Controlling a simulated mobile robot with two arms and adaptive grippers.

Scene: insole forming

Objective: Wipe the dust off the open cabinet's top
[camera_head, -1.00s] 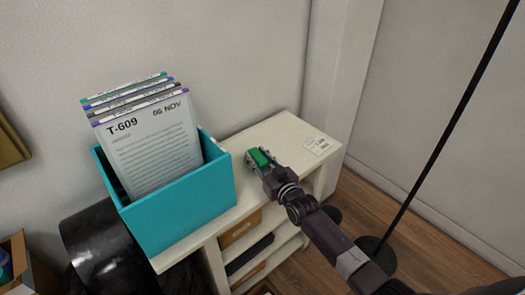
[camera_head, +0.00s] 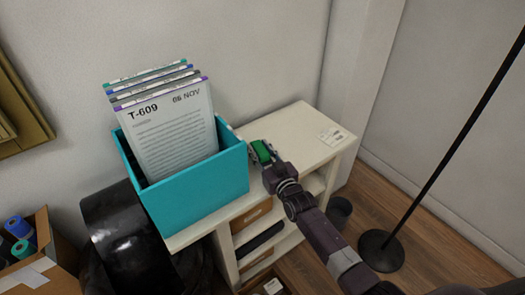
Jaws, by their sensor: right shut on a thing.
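The cabinet's cream top (camera_head: 297,124) runs along the wall, above open shelves. My right gripper (camera_head: 261,152) is shut on a green sponge-like thing (camera_head: 262,150), over the top just right of the teal bin. I cannot tell whether the green thing touches the surface. A faint grey tint shows along the back of the top by the wall; I cannot tell clearly whether it is dust or shadow. My left gripper is not in view.
A teal bin (camera_head: 205,193) with several labelled cards (camera_head: 171,131) stands on the top's left part. A white label (camera_head: 336,136) lies at the right end. A black stand (camera_head: 381,250) is on the floor at right. A cardboard box (camera_head: 40,258) with rolls is at lower left.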

